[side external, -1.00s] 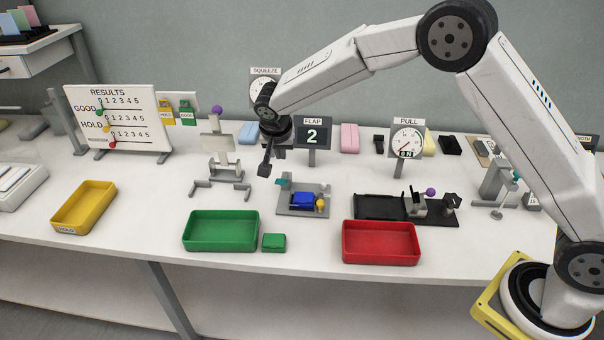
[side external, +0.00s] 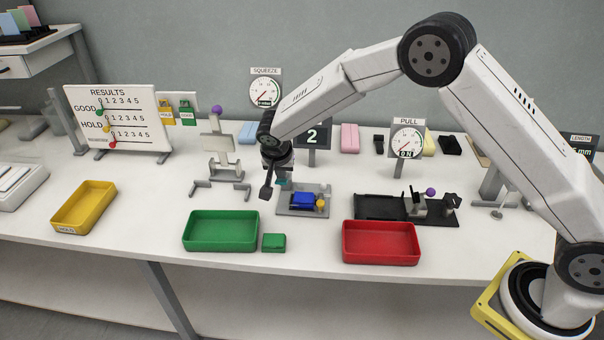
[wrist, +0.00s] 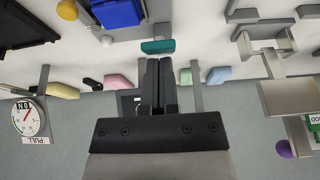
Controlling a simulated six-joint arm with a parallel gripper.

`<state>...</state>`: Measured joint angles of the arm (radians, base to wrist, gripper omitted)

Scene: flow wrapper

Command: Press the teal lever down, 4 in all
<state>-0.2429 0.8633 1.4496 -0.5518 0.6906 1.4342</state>
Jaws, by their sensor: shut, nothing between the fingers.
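The teal lever (side external: 283,184) sticks out at the back left of a grey fixture (side external: 288,211) that holds a blue block (side external: 303,200) and a yellow knob (side external: 321,203). In the wrist view the teal lever (wrist: 158,46) lies just beyond the fingertips. My gripper (side external: 266,193) is shut and empty, low beside the lever; in the wrist view its fingers (wrist: 161,62) are together, pointing at the lever. I cannot tell whether they touch. The FLAP display (side external: 312,136) behind the fixture reads 2, partly covered by my arm.
A green tray (side external: 221,244), a small green block (side external: 274,242) and a red tray (side external: 380,257) stand in front. A black fixture (side external: 378,207) with a purple knob is at right. A grey stand (side external: 220,172) is at left. The PULL gauge (side external: 407,140) stands behind.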

